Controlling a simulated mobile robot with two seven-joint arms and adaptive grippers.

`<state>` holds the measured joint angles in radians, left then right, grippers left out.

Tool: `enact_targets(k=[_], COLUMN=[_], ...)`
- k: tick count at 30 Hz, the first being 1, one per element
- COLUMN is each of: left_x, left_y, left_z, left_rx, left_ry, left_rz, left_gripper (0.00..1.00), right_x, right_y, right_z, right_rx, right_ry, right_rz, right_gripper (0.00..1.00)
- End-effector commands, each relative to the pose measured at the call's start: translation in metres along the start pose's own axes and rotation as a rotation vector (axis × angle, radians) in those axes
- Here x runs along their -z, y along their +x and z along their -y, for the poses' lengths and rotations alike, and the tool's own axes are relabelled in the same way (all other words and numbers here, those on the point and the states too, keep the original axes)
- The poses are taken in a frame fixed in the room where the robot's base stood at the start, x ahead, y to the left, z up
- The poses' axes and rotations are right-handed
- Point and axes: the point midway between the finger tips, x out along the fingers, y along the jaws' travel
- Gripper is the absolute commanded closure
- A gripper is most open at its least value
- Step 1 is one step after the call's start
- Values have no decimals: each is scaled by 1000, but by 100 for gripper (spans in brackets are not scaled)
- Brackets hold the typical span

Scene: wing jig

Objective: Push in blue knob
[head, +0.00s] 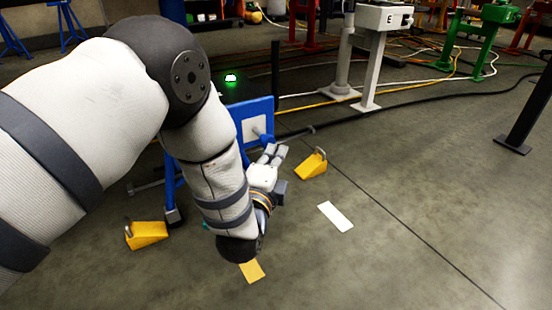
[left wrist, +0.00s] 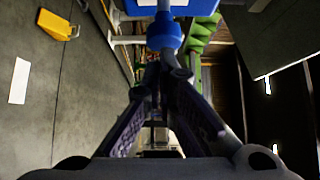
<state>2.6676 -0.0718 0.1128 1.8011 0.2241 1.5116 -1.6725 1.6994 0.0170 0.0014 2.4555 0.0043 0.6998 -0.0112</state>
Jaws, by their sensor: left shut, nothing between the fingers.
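The blue knob (head: 267,139) sits on the front of a blue stand with a white square plate (head: 256,124), partly hidden by my gripper in the head view. In the left wrist view the knob (left wrist: 164,36) is straight ahead, with a pale shaft behind it. My left gripper (head: 275,151) points at the knob. Its fingers (left wrist: 166,64) are shut with nothing between them, and the tips are right at the near face of the knob. I cannot tell whether they touch it. My right gripper is not in view.
Yellow wedge blocks stand on the floor to the right (head: 312,164) and left (head: 146,234) of the stand. A white floor marking (head: 335,216) lies nearby. Cables cross the floor behind, near a white-grey stand (head: 366,60) and a green stand (head: 482,35). The right floor is mostly clear.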

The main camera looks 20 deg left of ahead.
Motion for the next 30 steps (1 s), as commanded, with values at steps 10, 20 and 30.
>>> enact_targets(k=[10, 20, 30], left_x=[-3, -28, -30], left_y=[2, 28, 28], left_z=[1, 1, 1], left_rx=[1, 1, 1], left_ry=[0, -1, -1], left_rz=[1, 1, 5], left_gripper=[100, 100, 100], right_x=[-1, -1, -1], right_y=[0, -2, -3], right_z=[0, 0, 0], right_rx=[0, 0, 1], right_ry=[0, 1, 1], right_rz=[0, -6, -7], right_gripper=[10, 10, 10])
